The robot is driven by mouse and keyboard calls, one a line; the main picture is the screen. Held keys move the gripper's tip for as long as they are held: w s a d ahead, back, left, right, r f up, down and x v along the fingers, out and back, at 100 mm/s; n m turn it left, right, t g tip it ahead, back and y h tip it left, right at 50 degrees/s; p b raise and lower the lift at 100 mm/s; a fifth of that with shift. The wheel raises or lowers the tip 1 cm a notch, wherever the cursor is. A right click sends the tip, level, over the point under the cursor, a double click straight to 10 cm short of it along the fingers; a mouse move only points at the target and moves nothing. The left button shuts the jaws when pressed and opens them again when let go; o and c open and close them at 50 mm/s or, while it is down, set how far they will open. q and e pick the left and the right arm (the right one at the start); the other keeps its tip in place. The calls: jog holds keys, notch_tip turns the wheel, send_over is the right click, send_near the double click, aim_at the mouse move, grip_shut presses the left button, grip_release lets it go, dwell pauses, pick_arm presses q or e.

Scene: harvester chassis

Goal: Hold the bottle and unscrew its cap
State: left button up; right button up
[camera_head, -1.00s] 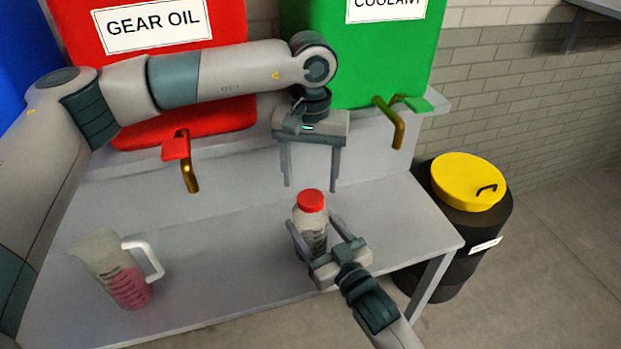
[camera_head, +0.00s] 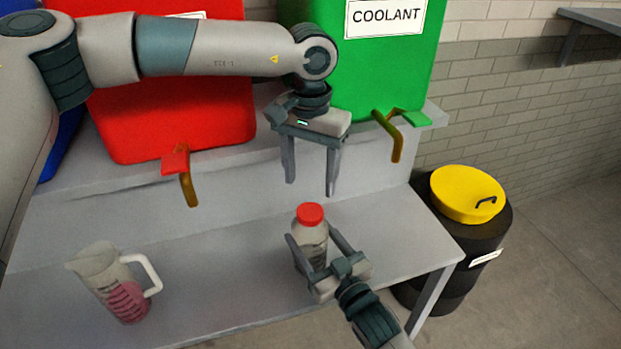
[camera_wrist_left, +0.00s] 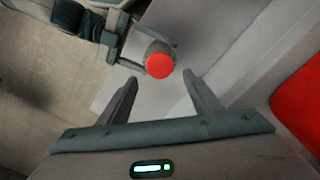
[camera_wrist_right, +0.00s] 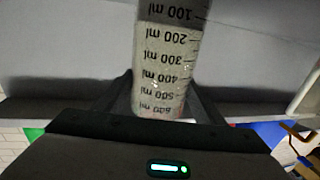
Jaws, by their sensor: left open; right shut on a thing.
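The bottle (camera_head: 311,248) stands upright on the grey bench, a clear body with dark markings and a red cap (camera_head: 310,214) on top. My right gripper (camera_head: 318,252) is shut on the bottle's body from the front. In the right wrist view the bottle's body (camera_wrist_right: 168,60) with its ml scale fills the space between the fingers. My left gripper (camera_head: 310,188) is open and empty above and slightly behind the cap, fingers pointing down. In the left wrist view the red cap (camera_wrist_left: 160,65) lies just beyond the open fingertips (camera_wrist_left: 160,82), apart from them.
A measuring jug (camera_head: 118,285) with pink liquid stands on the bench at left. Behind are a red tank (camera_head: 170,90) and a green coolant tank (camera_head: 385,65) with taps. A black drum with a yellow lid (camera_head: 467,194) stands at right. The bench (camera_head: 225,270) is clear between jug and bottle.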

aim_at(310, 211)
pick_arm(q)
jog(key=shift+f, duration=0.15)
jog(key=shift+f, duration=3.9)
jog(key=c, duration=1.1)
jog(key=shift+c, duration=0.2)
